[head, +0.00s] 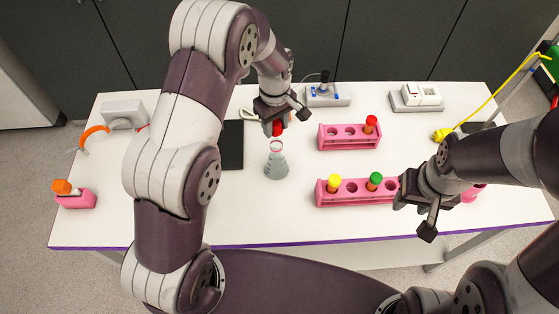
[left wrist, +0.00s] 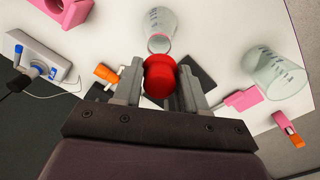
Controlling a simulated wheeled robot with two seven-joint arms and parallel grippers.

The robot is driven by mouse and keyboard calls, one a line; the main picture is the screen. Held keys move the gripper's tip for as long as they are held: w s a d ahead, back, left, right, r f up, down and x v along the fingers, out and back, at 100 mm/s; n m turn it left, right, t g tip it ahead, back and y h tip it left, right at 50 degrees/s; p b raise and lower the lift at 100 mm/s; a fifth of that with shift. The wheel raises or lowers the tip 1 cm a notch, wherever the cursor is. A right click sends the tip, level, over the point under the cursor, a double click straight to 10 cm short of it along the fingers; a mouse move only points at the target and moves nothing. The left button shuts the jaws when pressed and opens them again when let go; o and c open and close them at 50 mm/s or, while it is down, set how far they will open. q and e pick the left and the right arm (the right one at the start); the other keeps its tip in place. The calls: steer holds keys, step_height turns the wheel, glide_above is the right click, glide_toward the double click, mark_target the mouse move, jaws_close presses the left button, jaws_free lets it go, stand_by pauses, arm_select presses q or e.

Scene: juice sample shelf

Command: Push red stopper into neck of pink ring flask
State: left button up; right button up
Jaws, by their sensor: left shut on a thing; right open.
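My left gripper (head: 284,112) is shut on the red stopper (head: 277,128), which hangs below the fingers. In the left wrist view the red stopper (left wrist: 160,80) sits between the two fingers. The clear flask with a pink ring at its neck (head: 276,162) stands upright on the table, just below the stopper. In the head view a small gap shows between stopper and neck. The flask (left wrist: 160,24) also shows beyond the stopper in the left wrist view. My right gripper (head: 412,210) is open and empty near the front pink rack.
Two pink racks stand to the right: the rear one (head: 340,143) holds a red-topped tube, the front one (head: 350,199) yellow- and green-topped tubes. A dark mat (head: 232,150) lies left of the flask. A clear beaker (left wrist: 275,75) shows in the left wrist view.

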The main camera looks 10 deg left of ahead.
mark_target(275, 133)
arm_select(q)
steer(key=shift+w+a+r+n, duration=0.1)
steer(key=shift+a+r+n, duration=0.1)
steer(key=shift+r+n, duration=0.1)
steer(key=shift+d+f+b, duration=0.35)
steer(key=shift+d, duration=0.1)
steer(key=shift+f, duration=0.35)
steer(key=shift+a+f+b, duration=0.25)
steer(key=shift+f+b, duration=1.1)
steer(key=shift+f, duration=0.05)
steer(key=shift+d, duration=0.1)
steer(key=shift+d+r, duration=0.1)
steer(key=shift+d, duration=0.05)
arm_select(e)
steer(key=f, duration=0.3)
steer(key=shift+d+f, duration=0.25)
steer(key=shift+f, duration=0.15)
